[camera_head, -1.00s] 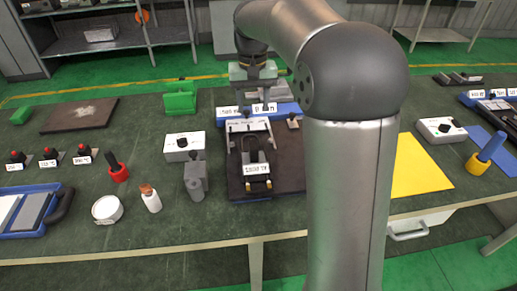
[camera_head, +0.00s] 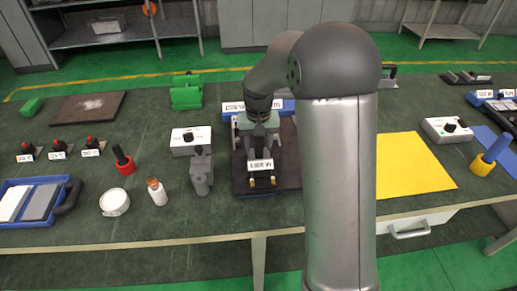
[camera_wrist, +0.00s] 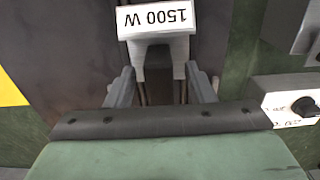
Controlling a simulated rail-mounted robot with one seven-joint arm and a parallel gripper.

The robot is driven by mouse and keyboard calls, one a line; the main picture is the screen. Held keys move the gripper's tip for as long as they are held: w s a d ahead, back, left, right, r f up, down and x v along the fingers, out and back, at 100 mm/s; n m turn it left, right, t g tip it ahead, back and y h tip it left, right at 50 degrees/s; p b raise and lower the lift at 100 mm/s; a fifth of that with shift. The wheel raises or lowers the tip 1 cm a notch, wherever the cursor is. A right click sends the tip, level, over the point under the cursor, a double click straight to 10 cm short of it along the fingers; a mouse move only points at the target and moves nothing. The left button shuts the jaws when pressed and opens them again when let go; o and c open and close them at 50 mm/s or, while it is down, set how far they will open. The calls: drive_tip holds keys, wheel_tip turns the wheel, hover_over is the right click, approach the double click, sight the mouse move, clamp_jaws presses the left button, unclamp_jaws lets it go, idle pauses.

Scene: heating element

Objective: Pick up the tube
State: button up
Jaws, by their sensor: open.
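The tube appears to be the heating element labelled "1500 W" (camera_wrist: 156,20), with a grey bracket and two thin dark rods (camera_wrist: 143,92) in the wrist view. In the head view its white label (camera_head: 261,165) and two yellow-tipped ends show on the dark board (camera_head: 240,188). My gripper (camera_head: 259,142) is low over the board, just behind the label. In the wrist view my gripper (camera_wrist: 161,88) is open, with a finger on either side of the rods and gaps to both. Its wrist housing hides the lower part of the rods.
A grey clamp-like block (camera_head: 201,172) and a white control box (camera_head: 190,140) stand left of the board. A white bottle (camera_head: 156,192) and a round white container (camera_head: 115,202) are farther left. A yellow sheet (camera_head: 412,165) lies to the right. My arm hides part of the bench.

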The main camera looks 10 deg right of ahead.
drive_tip(key=shift+f, duration=0.5)
clamp_jaws()
drive_tip(key=shift+r, duration=0.1)
